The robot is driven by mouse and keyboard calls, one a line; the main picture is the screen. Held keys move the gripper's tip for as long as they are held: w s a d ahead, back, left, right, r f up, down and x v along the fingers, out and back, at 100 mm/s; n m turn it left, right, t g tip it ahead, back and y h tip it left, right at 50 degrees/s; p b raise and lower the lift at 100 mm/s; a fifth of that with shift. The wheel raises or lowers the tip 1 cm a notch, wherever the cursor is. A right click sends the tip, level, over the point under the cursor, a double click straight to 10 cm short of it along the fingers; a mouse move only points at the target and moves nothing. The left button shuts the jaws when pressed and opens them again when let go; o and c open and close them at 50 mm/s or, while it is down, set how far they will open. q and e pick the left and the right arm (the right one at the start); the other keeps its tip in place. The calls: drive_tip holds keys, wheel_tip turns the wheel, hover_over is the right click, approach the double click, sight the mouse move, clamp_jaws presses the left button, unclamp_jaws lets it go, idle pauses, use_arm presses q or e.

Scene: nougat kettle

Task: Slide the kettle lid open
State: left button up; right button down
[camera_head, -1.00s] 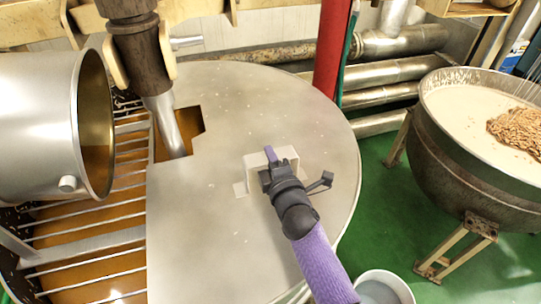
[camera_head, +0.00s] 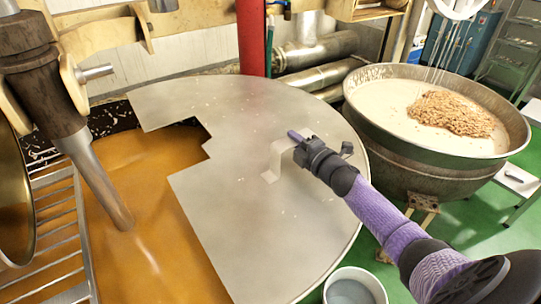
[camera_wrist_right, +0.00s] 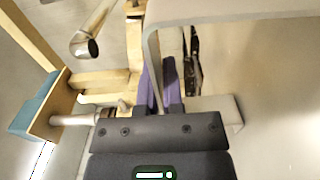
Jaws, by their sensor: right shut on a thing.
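The kettle lid (camera_head: 225,118) is a flat grey metal plate with a stepped notch in its left edge. It covers the right part of the kettle, and orange-brown nougat (camera_head: 165,220) shows in the wide opening left of it. A bent metal handle (camera_head: 272,162) stands on the lid; it also shows close up in the right wrist view (camera_wrist_right: 153,50). My right gripper (camera_head: 297,138) is at the handle, shut on it, with purple fingers (camera_wrist_right: 160,85) around the handle's strip. My left gripper is not in view.
A stirrer shaft (camera_head: 95,175) reaches down into the opening, beside a metal grate (camera_head: 55,235). A red post (camera_head: 251,38) stands behind the lid. A bowl of nuts and white mix (camera_head: 385,100) stands right, and a bucket (camera_head: 372,280) in front.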

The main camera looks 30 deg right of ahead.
drive_tip(key=shift+d+b, duration=0.45)
drive_tip(key=shift+d, duration=1)
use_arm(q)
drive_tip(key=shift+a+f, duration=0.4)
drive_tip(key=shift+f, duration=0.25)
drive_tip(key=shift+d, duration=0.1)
use_arm(e)
drive_tip(key=c, duration=0.8)
unclamp_jaws()
drive_tip(key=shift+a, duration=0.1)
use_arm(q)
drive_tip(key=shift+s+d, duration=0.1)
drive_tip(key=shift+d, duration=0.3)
use_arm(e)
drive_tip(key=shift+o, duration=0.2)
drive_tip(key=s+p, duration=0.1)
drive_tip(key=s, duration=0.9)
drive_tip(key=shift+d+p, duration=0.2)
drive_tip(key=shift+p, duration=0.15)
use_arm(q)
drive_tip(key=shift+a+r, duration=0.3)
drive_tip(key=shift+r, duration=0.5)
use_arm(e)
drive_tip(key=shift+w, duration=0.1)
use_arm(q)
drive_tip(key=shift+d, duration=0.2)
